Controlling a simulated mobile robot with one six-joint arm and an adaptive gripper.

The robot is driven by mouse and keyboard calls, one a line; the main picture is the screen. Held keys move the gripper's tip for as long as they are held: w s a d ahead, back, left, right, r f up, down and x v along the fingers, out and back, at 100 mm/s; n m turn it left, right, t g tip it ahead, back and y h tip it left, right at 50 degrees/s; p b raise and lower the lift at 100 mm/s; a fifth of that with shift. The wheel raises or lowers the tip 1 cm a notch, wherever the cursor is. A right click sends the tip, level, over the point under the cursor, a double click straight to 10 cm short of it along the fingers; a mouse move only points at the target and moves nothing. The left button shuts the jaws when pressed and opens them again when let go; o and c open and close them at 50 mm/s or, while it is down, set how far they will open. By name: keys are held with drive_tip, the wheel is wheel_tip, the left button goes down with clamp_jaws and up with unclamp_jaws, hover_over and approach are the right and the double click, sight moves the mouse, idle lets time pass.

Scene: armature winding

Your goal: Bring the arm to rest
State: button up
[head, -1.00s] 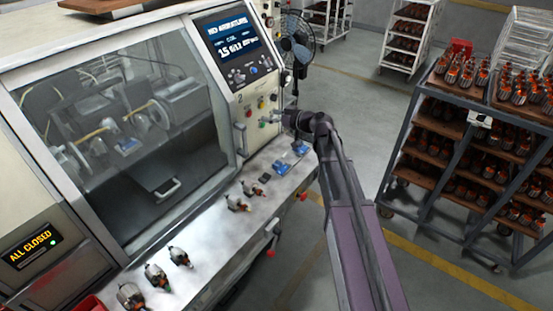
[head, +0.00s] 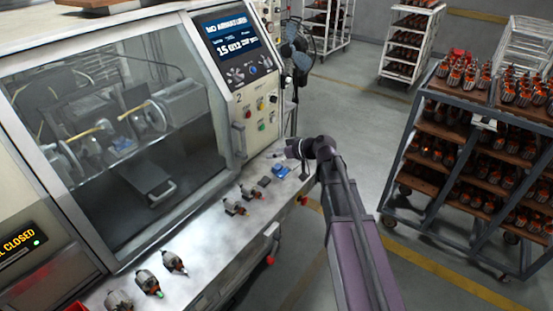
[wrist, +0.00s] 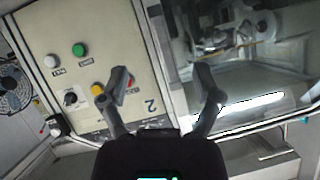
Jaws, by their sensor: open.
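My arm reaches up from the bottom right in the head view, beside the machine's front ledge. My gripper (head: 286,152) is at its far end, over the far right end of the ledge. In the wrist view my gripper (wrist: 164,90) is open, with its two fingers spread and nothing between them. Behind the fingers is the control panel (wrist: 80,20) with green, white, yellow and red buttons. The fingers look apart from the panel, though the exact gap cannot be told.
The winding machine's closed glass door (head: 110,140) fills the left. A rack of armatures (head: 480,140) stands at right. The floor (head: 350,110) between is clear.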

drive_tip(key=shift+s+f, duration=0.2)
drive_tip(key=shift+f, duration=0.15)
idle(0.3)
drive_tip(key=s+d+f+m+g+h+b, duration=0.3)
drive_tip(key=s+d+f, duration=0.5)
drive_tip(key=s, duration=0.3)
drive_tip(key=s+d+f+m+g+h+b, duration=0.3)
drive_tip(key=s+d+f+m+h, duration=0.3)
drive_tip(key=s, duration=0.5)
wheel_tip(320, 180, down, 2)
drive_tip(key=shift+s+d+f+h, duration=0.1)
drive_tip(key=shift+s+d+h, duration=0.05)
drive_tip(key=shift+d+h, duration=0.8)
